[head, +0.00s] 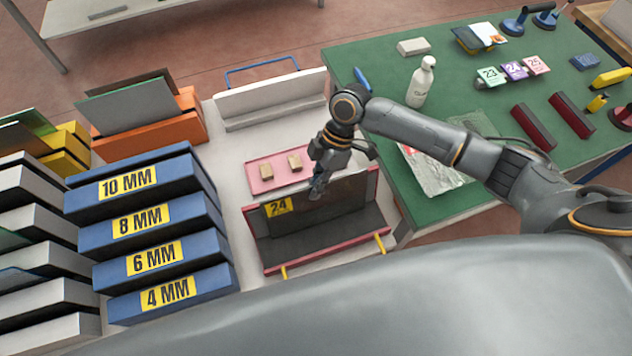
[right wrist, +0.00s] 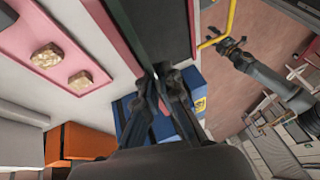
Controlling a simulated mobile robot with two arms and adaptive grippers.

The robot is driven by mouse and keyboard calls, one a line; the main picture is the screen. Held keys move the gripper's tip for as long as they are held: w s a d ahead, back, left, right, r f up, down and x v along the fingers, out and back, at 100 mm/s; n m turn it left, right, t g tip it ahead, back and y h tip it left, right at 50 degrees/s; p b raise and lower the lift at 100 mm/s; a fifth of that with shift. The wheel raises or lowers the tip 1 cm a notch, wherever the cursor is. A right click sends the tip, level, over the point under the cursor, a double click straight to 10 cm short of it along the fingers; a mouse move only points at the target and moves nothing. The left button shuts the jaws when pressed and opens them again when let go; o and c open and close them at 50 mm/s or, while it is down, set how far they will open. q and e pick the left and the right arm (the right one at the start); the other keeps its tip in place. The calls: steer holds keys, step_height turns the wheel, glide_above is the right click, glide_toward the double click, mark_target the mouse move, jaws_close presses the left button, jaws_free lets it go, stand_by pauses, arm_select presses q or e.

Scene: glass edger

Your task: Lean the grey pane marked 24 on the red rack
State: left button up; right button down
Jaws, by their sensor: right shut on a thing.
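The grey pane (head: 345,199) with the yellow 24 label (head: 278,206) stands in the red rack (head: 325,257), tilted back between its end posts. My right gripper (head: 318,190) is shut on the pane's upper edge. In the right wrist view the fingers (right wrist: 162,78) pinch the pane's edge, with the rack's red side (right wrist: 108,28) beside it. Whether the pane's lower edge rests on the rack floor is hard to tell. What appears to be my left gripper (right wrist: 230,46) is near a yellow peg in the right wrist view; its jaws are unclear.
A pink tray (head: 262,184) with two tan blocks lies behind the rack. Blue thickness boxes (head: 205,215) are stacked at left, an orange rack (head: 190,122) behind them. The green table (head: 455,75) at right holds a white bottle (head: 421,84) and several small items.

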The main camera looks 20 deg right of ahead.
stand_by(0.7)
steer(key=c, duration=1.4)
jaws_free()
steer(key=shift+f, duration=0.1)
steer(key=shift+c, duration=0.2)
steer(key=shift+w+d+r, duration=0.1)
steer(key=shift+d+r, duration=0.05)
steer(key=shift+r, duration=0.1)
steer(key=v, duration=1.1)
steer(key=shift+r, duration=0.2)
steer(key=shift+f, duration=0.1)
